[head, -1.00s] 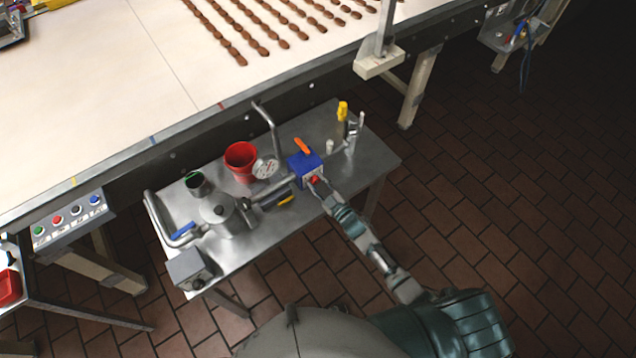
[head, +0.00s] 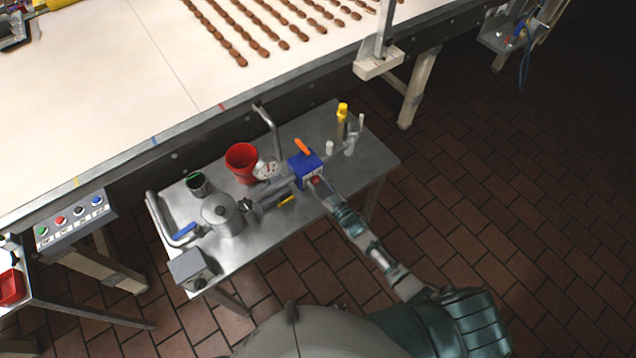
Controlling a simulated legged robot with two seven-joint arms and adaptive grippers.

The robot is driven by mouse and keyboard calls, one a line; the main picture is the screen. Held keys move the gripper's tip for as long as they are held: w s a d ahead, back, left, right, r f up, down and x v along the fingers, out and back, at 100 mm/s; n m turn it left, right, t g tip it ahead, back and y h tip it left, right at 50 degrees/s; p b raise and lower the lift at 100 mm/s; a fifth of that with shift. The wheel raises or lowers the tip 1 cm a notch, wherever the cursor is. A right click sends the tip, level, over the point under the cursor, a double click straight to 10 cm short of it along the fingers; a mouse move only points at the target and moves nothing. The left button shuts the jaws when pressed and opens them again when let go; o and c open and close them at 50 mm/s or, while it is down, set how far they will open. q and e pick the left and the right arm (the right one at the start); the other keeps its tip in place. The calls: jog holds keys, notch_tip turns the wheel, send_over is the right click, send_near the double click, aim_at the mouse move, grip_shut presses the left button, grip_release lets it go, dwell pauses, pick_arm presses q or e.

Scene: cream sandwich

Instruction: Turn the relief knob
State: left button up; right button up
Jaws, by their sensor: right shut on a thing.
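The relief knob, a small red knob (head: 315,180), sits on the front face of a blue box (head: 302,166) with an orange lever on top. The box is part of the piping on the steel side table (head: 255,238). My right gripper (head: 318,184) reaches in from the lower right and is shut on the red knob. The fingers hide part of the knob, so its turn angle cannot be told. My left gripper does not show.
Left of the box stand a round gauge (head: 266,170), a red cup (head: 242,160) and a metal pot (head: 222,216). A yellow-topped fitting (head: 342,112) stands to the right. The conveyor (head: 120,110) runs behind the table. Floor is clear at the right.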

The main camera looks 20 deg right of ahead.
jog(key=shift+m, duration=0.5)
jog(key=o, duration=1.2)
jog(key=shift+c, duration=0.2)
jog(key=v, duration=1.2)
jog(key=shift+d, duration=0.1)
jog(key=s+d+f+m+g+h, duration=0.15)
jog(key=s+f, duration=0.25)
jog(key=f, duration=0.5)
jog(key=s+d+f+g+h, duration=0.1)
jog(key=s+d+f+g, duration=0.2)
jog(key=f, duration=0.6)
jog(key=s+f+g+h, duration=0.25)
jog(key=s+f, duration=0.25)
jog(key=f, duration=0.3)
jog(key=s+f+g, duration=0.4)
jog(key=s+f, duration=0.4)
jog(key=s, duration=0.6)
jog(key=s+f+g+h, duration=0.1)
jog(key=s+f+g, duration=0.4)
jog(key=s, duration=1)
notch_tip(320, 180, down, 3)
jog(key=shift+s+a+r, duration=0.15)
jog(key=shift+s+a, duration=0.15)
